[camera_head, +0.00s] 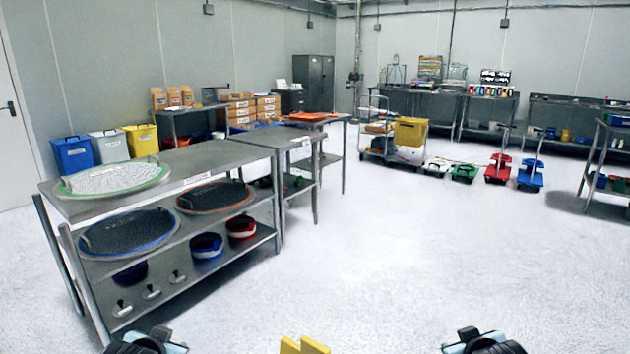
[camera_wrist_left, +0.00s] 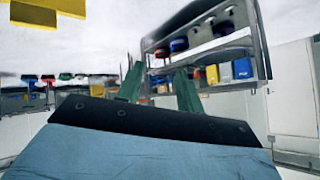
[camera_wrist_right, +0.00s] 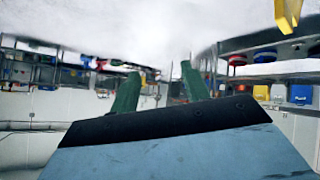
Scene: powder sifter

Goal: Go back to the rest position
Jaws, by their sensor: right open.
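My left gripper (camera_wrist_left: 160,68) shows in the left wrist view with its two green fingers apart and nothing between them. My right gripper (camera_wrist_right: 161,70) shows the same way in the right wrist view, fingers apart and empty. In the head view, only parts of my two arms show, low at the bottom edge left and right of centre. The fingers cannot be made out there. Neither gripper touches any object.
A steel table (camera_head: 240,154) stands at the left with a round white sieve (camera_head: 115,178) on top. Dark sieves (camera_head: 130,232) and bowls sit on its shelves. A cart (camera_head: 375,145) and coloured trolleys (camera_head: 500,168) stand far back. The white floor (camera_head: 420,260) ahead and right is clear.

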